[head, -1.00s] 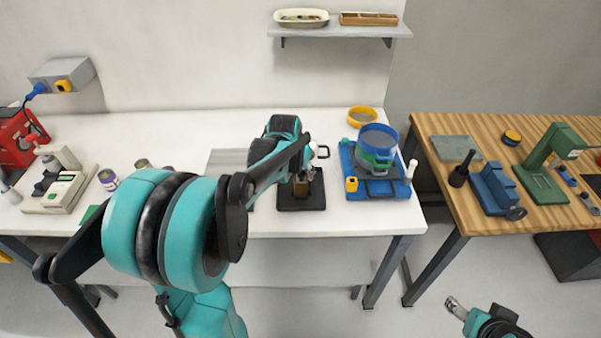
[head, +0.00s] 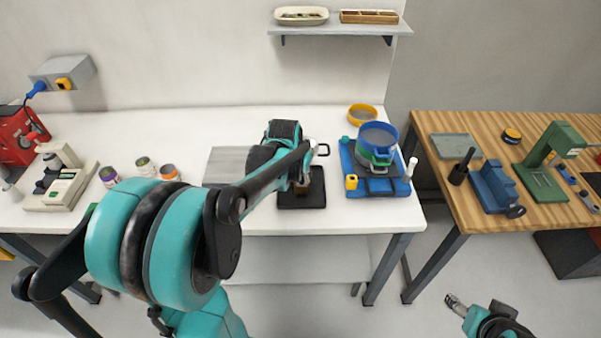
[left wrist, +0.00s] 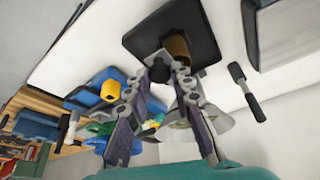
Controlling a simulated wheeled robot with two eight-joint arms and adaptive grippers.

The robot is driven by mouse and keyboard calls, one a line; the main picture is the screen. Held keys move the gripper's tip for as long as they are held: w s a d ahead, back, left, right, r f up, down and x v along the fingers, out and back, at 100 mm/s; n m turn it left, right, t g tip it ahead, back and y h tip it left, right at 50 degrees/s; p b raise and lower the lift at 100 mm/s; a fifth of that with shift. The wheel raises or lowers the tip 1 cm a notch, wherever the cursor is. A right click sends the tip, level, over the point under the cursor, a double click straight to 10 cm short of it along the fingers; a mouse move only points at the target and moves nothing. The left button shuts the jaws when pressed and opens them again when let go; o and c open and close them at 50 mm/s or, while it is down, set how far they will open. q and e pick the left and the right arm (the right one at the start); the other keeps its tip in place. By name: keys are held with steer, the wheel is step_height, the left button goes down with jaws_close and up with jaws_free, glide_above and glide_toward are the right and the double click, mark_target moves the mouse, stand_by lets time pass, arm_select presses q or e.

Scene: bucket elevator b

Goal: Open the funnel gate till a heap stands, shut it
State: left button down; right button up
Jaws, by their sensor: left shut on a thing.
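My left gripper (left wrist: 160,75) is shut on a small dark part, seemingly the funnel gate (left wrist: 158,71). The pale funnel (left wrist: 197,135) shows partly behind the fingers in the left wrist view. In the head view my left arm hides most of it, and only a white bit and a black loop handle (head: 323,150) show. A brown cup or block (left wrist: 178,46) sits on the black base plate (head: 314,198) near the fingertips. Whether there is a heap cannot be seen. My right gripper (head: 455,302) hangs low at the right, away from the tables, its opening unclear.
A blue tray (head: 352,188) with a blue and green sieve stands right of the base plate, close by. A yellow ring (head: 362,113) lies behind it. A wooden table (head: 440,123) holds tools.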

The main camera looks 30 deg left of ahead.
arm_select(q)
steer(key=c, duration=1.3)
jaws_free()
steer(key=v, duration=1.2)
steer(key=shift+s+d+f, duration=0.1)
steer(key=shift+d, duration=0.05)
steer(key=s+d+f+m+t+b, duration=0.1)
steer(key=s+d+f+b, duration=0.4)
steer(key=s+d+f, duration=0.7)
steer(key=shift+s+d+f+m+t+h+b, duration=0.3)
steer(key=shift+d+m+t, duration=0.1)
steer(key=shift+d+t, duration=0.55)
